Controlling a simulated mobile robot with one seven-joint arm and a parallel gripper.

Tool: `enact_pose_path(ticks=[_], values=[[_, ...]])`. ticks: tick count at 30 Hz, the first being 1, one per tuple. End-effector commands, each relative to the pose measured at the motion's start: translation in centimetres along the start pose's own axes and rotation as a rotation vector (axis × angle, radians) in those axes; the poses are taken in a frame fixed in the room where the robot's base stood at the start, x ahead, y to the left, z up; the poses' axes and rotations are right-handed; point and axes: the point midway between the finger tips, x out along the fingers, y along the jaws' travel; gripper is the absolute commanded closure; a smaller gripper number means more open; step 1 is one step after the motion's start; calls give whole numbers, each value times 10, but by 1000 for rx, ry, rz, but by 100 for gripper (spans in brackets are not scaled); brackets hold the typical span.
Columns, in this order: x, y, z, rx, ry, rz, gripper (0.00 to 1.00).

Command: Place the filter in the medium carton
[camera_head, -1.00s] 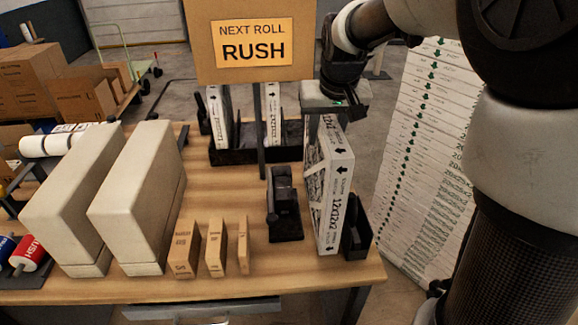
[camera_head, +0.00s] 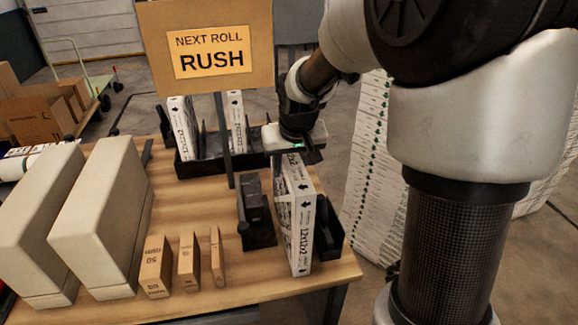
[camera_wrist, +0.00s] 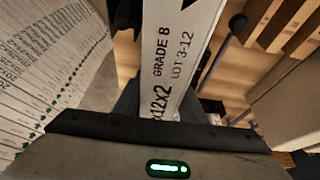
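A white-framed filter (camera_head: 304,228) marked 12x12x2 stands upright at the table's right side, beside a black holder (camera_head: 329,240). It also shows in the wrist view (camera_wrist: 186,55), its printed edge running up from my gripper. My gripper (camera_head: 300,155) is at the filter's top far end; its fingertips are partly hidden, and I cannot tell whether they close on the frame. Three brown cartons of different widths stand at the table's front: a wide one (camera_head: 156,268), a middle one (camera_head: 188,263) and a thin one (camera_head: 217,258). I cannot read a size name on them.
Two large beige blocks (camera_head: 105,220) stand on the left. A black rack (camera_head: 200,168) with more filters is at the back, behind a post with a RUSH sign (camera_head: 211,52). A black stand (camera_head: 256,210) is left of the filter. Tall stacked white sheets (camera_head: 365,170) stand right of the table.

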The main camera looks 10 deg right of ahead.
Motion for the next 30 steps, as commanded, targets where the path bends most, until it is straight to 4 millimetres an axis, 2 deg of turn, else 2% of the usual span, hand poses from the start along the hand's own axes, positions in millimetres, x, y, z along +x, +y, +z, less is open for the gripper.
enact_pose_path(ticks=[1,3,14,17,24,30], values=[[0,0,0,0,-1,0,53],[0,0,0,0,-1,0,46],[-6,0,-2,0,1,0,46],[-20,0,-3,1,4,0,46],[-72,0,-3,1,6,0,46],[-107,0,-2,0,3,1,46]])
